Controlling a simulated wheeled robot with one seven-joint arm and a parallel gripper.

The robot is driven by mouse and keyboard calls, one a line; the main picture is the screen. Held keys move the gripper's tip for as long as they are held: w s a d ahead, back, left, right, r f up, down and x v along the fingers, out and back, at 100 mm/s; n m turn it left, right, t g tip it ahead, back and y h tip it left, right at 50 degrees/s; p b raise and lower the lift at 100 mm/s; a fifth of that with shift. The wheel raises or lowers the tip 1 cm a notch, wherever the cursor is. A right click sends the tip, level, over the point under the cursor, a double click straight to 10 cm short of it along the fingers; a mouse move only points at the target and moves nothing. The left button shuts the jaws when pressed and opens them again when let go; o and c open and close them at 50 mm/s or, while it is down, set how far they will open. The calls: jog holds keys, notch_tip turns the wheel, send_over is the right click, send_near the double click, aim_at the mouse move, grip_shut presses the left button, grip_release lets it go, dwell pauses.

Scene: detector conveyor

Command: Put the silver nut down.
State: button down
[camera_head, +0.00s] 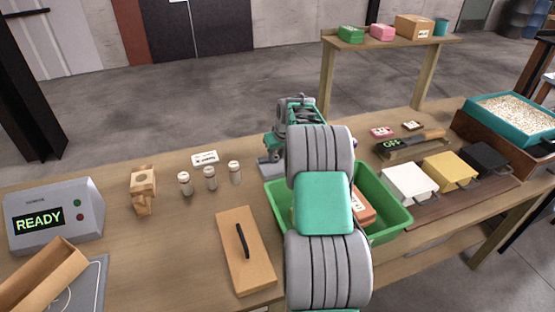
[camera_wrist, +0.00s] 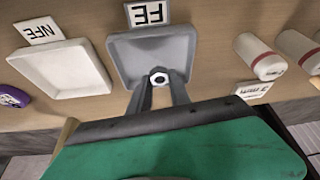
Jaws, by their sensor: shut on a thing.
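The silver nut (camera_wrist: 159,77) is a small bright ring-like piece with a dark hole. It sits between the fingertips of my gripper (camera_wrist: 160,84), which is shut on it. In the wrist view the nut shows against the near part of a grey tray (camera_wrist: 150,48), by a card reading FE (camera_wrist: 148,13). I cannot tell whether the nut touches the tray floor. A white tray (camera_wrist: 62,68) with a card reading NFE (camera_wrist: 38,30) stands to the left of the grey one. In the head view my arm hides the nut and most of this area.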

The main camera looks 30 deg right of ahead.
aim_at(277, 162)
jog(key=shift+w+d+f, duration=0.15)
jog(key=shift+d+f, duration=0.15)
notch_tip(277, 162, down, 3)
jog(key=shift+r+p, duration=0.15)
jog(key=shift+p, duration=0.65)
jog(key=shift+f+b, duration=0.3)
jog(key=shift+f, duration=0.15)
jog(key=c, duration=1.2)
grip_release()
jog(key=shift+r, duration=0.1)
